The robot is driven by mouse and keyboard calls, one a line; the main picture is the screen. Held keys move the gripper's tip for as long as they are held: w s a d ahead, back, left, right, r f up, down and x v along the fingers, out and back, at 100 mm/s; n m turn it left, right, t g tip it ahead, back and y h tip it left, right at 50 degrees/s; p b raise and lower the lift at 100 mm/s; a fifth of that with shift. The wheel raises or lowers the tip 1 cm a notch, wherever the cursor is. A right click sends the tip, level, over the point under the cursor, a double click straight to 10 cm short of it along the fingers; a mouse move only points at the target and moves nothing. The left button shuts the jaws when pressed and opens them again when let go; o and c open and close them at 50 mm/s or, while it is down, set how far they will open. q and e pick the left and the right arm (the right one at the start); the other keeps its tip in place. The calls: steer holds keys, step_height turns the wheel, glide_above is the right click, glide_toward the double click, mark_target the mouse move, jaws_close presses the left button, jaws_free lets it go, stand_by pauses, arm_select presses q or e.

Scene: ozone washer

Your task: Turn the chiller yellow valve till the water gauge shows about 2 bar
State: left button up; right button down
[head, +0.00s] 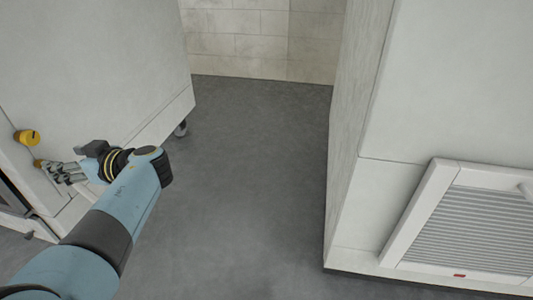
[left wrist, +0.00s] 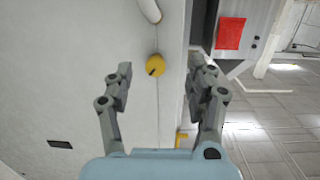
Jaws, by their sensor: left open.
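A round yellow valve knob (head: 27,137) with a dark mark sticks out from the pale cabinet (head: 90,60) at the left of the head view. In the left wrist view the yellow knob (left wrist: 155,66) shows ahead, between the two fingers in the picture. My left gripper (head: 58,172) is open and empty, just below and right of the knob in the head view, apart from it. Its spread fingers also show in the left wrist view (left wrist: 162,70). A second small yellow part (head: 39,163) shows near the fingertips. I see no water gauge and no right gripper.
A red panel (left wrist: 230,33) is farther off. A second pale cabinet with a louvred vent (head: 470,230) stands at the right. The grey floor (head: 255,180) between the cabinets is clear.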

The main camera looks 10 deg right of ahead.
mark_target(34, 140)
arm_select(q)
steer(key=w+a+r, duration=0.1)
steer(key=a, duration=0.2)
steer(key=w+a+r+n+y+b, duration=0.1)
steer(key=w+a, duration=0.1)
steer(key=w+a+n+b, duration=0.1)
steer(key=w+a, duration=0.1)
steer(key=a, duration=0.1)
steer(key=shift+a+r+y, duration=0.3)
steer(key=shift+a+r, duration=0.05)
steer(key=shift+r, duration=0.05)
steer(key=shift+w+a+r, duration=0.1)
steer(key=shift+w+a, duration=0.2)
steer(key=shift+a, duration=0.25)
arm_select(e)
steer(key=t, duration=0.2)
steer(key=shift+s+a+r+t, duration=0.15)
steer(key=shift+a+r+t, duration=0.05)
steer(key=shift+a+t, duration=0.15)
arm_select(q)
jaws_close()
steer(key=shift+b, duration=0.35)
